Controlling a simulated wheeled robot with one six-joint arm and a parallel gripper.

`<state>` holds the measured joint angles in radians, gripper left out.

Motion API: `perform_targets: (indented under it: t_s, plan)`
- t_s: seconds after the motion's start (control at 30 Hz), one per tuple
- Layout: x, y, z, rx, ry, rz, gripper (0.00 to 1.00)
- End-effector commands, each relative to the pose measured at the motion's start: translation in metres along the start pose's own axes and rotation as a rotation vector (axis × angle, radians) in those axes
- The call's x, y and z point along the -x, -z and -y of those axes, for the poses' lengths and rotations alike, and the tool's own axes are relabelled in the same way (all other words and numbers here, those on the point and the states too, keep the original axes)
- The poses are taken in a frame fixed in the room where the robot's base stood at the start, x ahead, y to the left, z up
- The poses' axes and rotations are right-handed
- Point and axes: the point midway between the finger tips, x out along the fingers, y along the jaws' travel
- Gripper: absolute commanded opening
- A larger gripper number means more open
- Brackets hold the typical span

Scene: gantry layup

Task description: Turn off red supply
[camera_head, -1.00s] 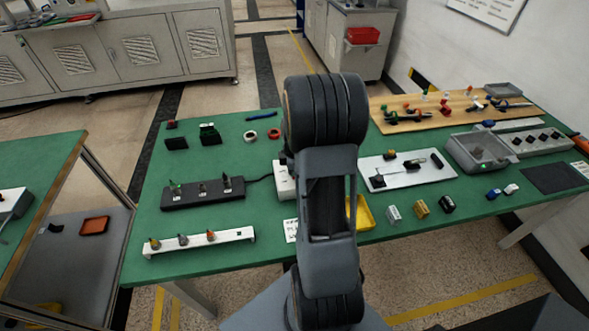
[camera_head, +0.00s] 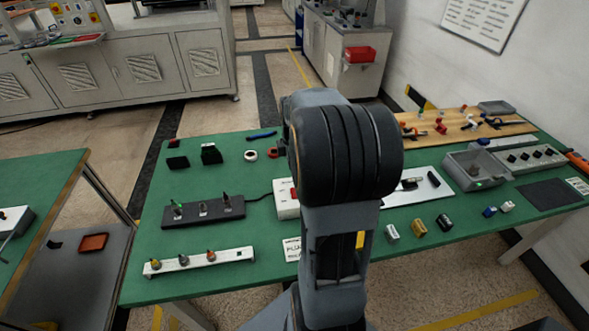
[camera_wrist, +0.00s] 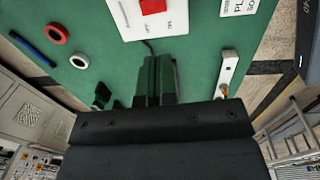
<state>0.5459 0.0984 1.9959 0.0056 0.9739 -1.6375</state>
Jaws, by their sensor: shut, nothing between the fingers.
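The supply is a white box (camera_head: 284,207) with a red switch, on the green table just left of my arm in the head view. Part of it is hidden by my arm there. In the wrist view the white box (camera_wrist: 171,24) is at the top edge, with its red rocker (camera_wrist: 152,6) partly cut off and small lettering below it. My gripper (camera_wrist: 157,62) is shut and empty, its fingertips below the box in the wrist picture and apart from the rocker. The gripper is hidden behind my arm in the head view.
A black strip (camera_head: 204,211) with several upright pieces stands left of the supply, a white rail (camera_head: 200,262) in front. A printed card (camera_head: 292,249) lies near the box. White and red rings (camera_wrist: 58,34) lie beyond it. Small blocks, trays and a wooden board fill the right side.

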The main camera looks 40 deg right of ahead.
Motion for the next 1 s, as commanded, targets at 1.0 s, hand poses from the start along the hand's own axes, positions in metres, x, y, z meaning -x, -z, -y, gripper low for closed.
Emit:
perform_targets:
  t_s: [1.0]
  plan:
    - [0.003,-0.003,-0.015,0.000,-0.049,0.000,0.00]
